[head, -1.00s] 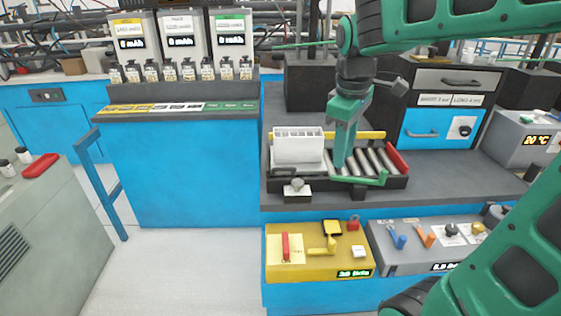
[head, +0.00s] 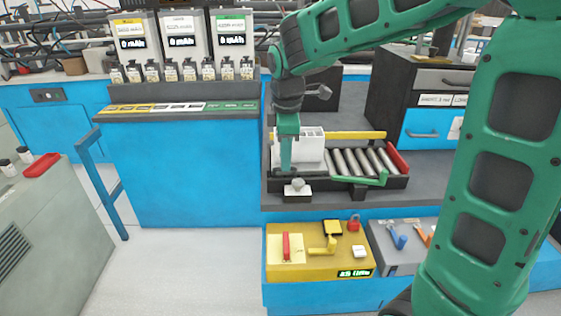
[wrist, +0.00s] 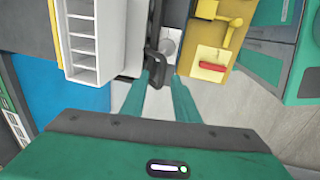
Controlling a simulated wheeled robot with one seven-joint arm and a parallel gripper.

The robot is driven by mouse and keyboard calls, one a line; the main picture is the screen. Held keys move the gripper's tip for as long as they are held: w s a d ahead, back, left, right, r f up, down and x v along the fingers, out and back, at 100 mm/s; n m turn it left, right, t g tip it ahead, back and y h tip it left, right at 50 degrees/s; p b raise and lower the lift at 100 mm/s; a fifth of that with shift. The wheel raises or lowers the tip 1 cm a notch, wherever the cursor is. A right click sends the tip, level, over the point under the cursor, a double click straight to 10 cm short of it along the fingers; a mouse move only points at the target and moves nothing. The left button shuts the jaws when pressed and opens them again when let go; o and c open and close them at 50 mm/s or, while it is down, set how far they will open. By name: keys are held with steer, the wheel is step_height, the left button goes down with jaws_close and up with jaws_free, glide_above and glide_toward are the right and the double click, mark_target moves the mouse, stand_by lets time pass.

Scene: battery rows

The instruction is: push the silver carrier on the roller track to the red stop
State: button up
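The pale silver-white carrier (head: 312,146), a slotted box, stands at the left end of the roller track (head: 352,161). The red stop (head: 397,161) is at the track's right end, with bare rollers between it and the carrier. My gripper (head: 286,168) points down at the carrier's left part and hides some of it in the head view. In the wrist view my gripper (wrist: 162,80) has its two green fingers a little apart, with no object visibly held. The carrier (wrist: 82,40) is left of the fingers there. I cannot tell whether they touch it.
A block with a silver knob (head: 297,190) sits at the track's front left. A green lever (head: 370,181) lies along the track's front. A yellow control box (head: 310,262) is below. Battery dispensers (head: 181,45) stand at the back left.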

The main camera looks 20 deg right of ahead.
steer(key=shift+w+f, duration=0.2)
steer(key=shift+f, duration=0.8)
